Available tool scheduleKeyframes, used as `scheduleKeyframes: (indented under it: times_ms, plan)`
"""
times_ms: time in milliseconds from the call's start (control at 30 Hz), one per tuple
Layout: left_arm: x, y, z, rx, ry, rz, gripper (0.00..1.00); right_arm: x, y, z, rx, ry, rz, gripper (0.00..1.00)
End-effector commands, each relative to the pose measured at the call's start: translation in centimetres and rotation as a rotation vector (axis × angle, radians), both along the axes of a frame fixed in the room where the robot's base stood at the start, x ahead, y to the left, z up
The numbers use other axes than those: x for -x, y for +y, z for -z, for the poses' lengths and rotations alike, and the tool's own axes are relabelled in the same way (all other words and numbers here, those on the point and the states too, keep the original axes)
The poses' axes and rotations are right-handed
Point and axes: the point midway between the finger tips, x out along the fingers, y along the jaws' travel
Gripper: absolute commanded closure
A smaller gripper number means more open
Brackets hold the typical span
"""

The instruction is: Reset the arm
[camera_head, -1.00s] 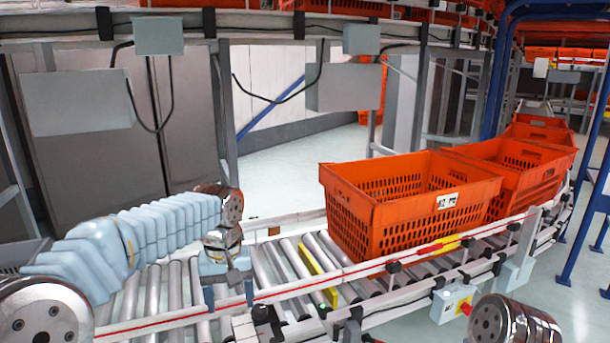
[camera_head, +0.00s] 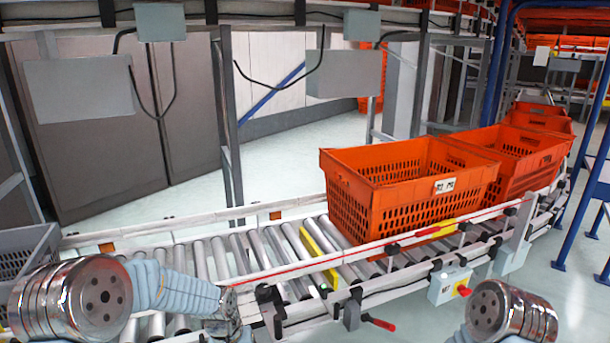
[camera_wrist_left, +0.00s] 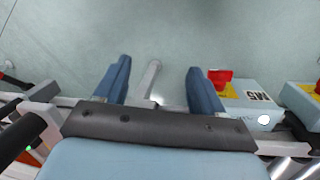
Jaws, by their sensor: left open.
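My left arm (camera_head: 172,288) comes in low from the left in the head view, over the near side of the roller conveyor. Its gripper fingers are hidden there. In the left wrist view my left gripper (camera_wrist_left: 157,85) shows two blue fingers spread apart, with nothing between them. They point at the pale floor beyond the conveyor's edge. My right arm (camera_head: 510,312) shows only as a metallic joint at the bottom right of the head view. Its gripper is out of view.
Several orange totes (camera_head: 410,210) stand in a row on the roller conveyor (camera_head: 240,252). A grey crate (camera_head: 30,250) is at the left edge. Blue posts stand right.

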Motion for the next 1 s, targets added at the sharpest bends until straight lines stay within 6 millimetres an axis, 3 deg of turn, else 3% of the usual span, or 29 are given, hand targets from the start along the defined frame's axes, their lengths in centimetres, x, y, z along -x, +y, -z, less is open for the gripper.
scheduleKeyframes:
  times_ms: [33,133,200,333,567,800,1000]
  plan:
    - [2.1,0.3,3.7,0.026,0.025,-0.006,0.3,0.0,0.0,0.0,0.0,0.0,0.0,0.57]
    - [6.7,0.3,10.2,0.088,0.03,-0.027,0.3,0.0,0.0,0.0,0.0,0.0,0.0,0.57]
    - [10.1,0.2,13.4,0.122,0.026,-0.05,0.3,0.0,0.0,0.0,0.0,0.0,0.0,0.57]
    - [15.6,0.0,16.9,0.157,0.016,-0.094,0.3,0.0,0.0,0.0,0.0,0.0,0.0,0.57]
    - [22.4,-0.5,18.8,0.173,0.001,-0.15,0.3,0.0,0.0,0.0,0.0,0.0,0.0,0.57]
    - [19.7,-3.5,16.7,0.189,-0.09,-0.022,0.3,0.0,0.0,0.0,0.0,0.0,0.0,0.57]
    - [19.3,-4.2,16.3,0.193,-0.105,0.001,0.3,0.0,0.0,0.0,0.0,0.0,0.0,0.57]
